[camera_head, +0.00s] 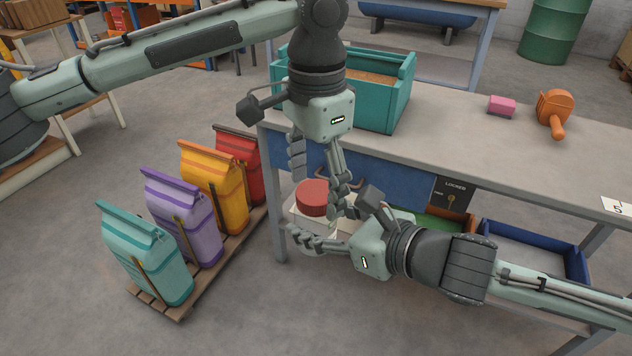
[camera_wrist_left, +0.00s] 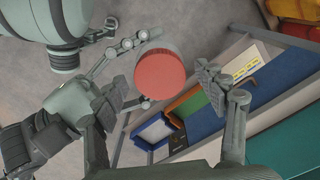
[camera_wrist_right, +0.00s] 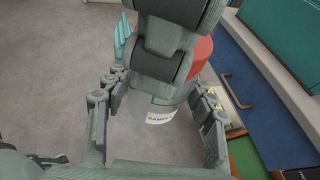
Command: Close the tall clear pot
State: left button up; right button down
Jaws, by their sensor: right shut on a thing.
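The tall clear pot (camera_wrist_right: 160,108) with a "SAMPLE" label stands between the fingers of my right gripper (camera_head: 318,224), which is shut on it. A round red lid (camera_head: 312,196) sits at the top of the pot and also shows in the left wrist view (camera_wrist_left: 160,74). I cannot tell whether it is fully seated. My left gripper (camera_head: 320,183) is above, pointing down, with its fingers apart on either side of the lid. In the right wrist view, the left gripper hides part of the lid and the pot's top.
The workbench (camera_head: 465,135) holds a teal crate (camera_head: 385,105), a pink block (camera_head: 501,105) and an orange tool (camera_head: 555,110). Below it are a blue drawer front (camera_head: 390,177) and a blue bin (camera_head: 535,248). Several sacks stand on a pallet (camera_head: 170,308) at left.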

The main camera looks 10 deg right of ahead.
pick_arm(q)
notch_tip(320, 180, up, 12)
dwell(0.7)
dwell(0.5)
